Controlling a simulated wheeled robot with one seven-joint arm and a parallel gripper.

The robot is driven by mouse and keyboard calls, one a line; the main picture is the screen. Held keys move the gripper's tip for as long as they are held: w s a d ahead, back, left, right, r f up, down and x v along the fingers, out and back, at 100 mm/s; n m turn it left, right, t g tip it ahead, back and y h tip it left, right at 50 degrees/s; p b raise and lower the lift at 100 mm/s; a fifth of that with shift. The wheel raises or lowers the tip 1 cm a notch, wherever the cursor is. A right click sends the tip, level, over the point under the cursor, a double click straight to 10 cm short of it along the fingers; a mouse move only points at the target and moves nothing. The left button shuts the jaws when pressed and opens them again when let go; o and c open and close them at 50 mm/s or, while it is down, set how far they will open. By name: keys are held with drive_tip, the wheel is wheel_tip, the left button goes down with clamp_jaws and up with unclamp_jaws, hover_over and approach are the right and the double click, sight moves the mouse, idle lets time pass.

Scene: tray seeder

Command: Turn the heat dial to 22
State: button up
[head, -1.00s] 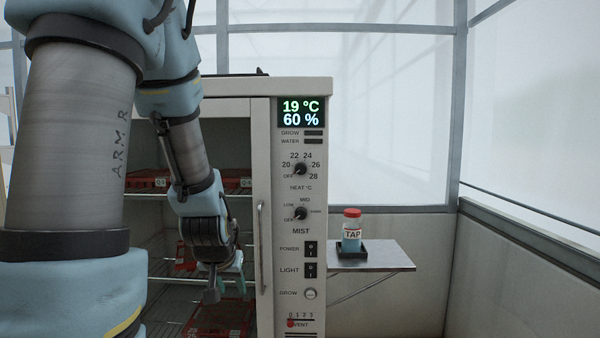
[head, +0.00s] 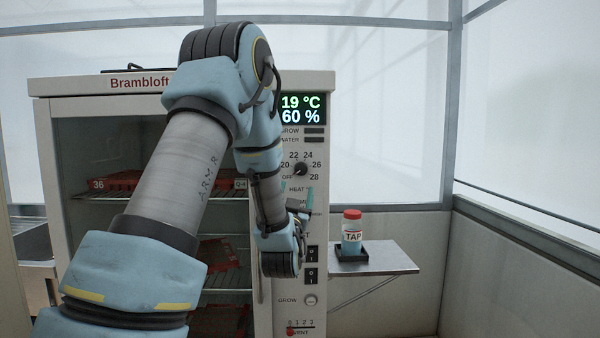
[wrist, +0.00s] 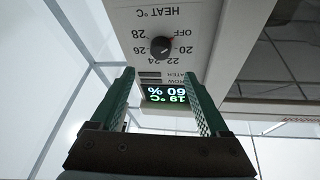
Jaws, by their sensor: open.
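The heat dial (head: 300,169) is a small black knob on the control panel, ringed by OFF, 20, 22, 24, 26 and 28. It also shows, upside down, in the wrist view (wrist: 160,47), where its red mark points toward OFF. The display (head: 301,108) above it reads 19 °C and 60 %. My gripper (head: 297,197) is open, with green fingers pointing up in front of the panel just below the dial. In the wrist view its fingertips (wrist: 158,76) are spread and empty, and the dial lies beyond the gap between them. The mist dial is hidden behind my gripper.
Power and light switches (head: 311,263), a grow button (head: 310,300) and a vent slider (head: 291,331) sit lower on the panel. A side shelf (head: 385,262) at right holds a TAP bottle (head: 352,232). Cabinet shelves at left hold red trays (head: 112,181).

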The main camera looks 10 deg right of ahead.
sight(301, 169)
drive_tip(key=p+x, duration=0.4)
drive_tip(key=x, duration=0.5)
drive_tip(key=shift+w+d+r, duration=0.15)
drive_tip(key=shift+w+r, duration=0.05)
drive_tip(key=shift+w, duration=0.05)
clamp_jaws()
